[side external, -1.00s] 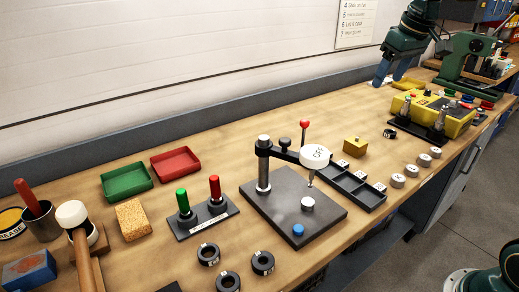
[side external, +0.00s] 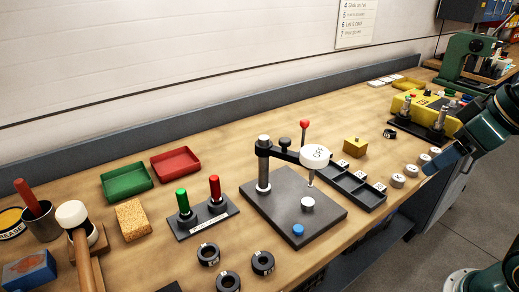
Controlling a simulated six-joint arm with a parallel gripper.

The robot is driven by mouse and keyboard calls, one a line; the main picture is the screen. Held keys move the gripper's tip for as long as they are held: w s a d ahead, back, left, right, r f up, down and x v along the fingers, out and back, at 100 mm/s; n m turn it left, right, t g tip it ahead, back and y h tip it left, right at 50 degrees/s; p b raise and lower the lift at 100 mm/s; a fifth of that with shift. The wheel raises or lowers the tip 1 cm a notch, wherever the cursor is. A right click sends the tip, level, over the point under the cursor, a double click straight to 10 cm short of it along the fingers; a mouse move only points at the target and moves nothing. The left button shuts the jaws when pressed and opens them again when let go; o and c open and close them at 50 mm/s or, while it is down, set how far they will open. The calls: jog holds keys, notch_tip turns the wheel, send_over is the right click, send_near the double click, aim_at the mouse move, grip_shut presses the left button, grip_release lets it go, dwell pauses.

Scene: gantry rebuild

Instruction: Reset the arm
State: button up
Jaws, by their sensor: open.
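A dark plate (side external: 272,203) in the middle carries a post (side external: 263,170) with a black swing arm (side external: 285,154). A white disc (side external: 316,156) with dark lettering sits at the arm's end, above a silver round button (side external: 307,203). A red-knobbed lever (side external: 304,125) stands upright behind. A blue button (side external: 298,230) is on the plate's front corner.
A black compartment tray (side external: 362,196) adjoins the plate. A yellow block (side external: 354,146) and yellow machine (side external: 425,108) stand farther right. Red and green handles (side external: 205,215), a green tray (side external: 127,179), a red tray (side external: 176,164), black rings (side external: 262,263) and a mallet (side external: 72,214) are at left.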

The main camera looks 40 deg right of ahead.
jog(key=shift+s+a+f, duration=0.1)
jog(key=shift+s+f, duration=0.25)
jog(key=shift+s, duration=0.15)
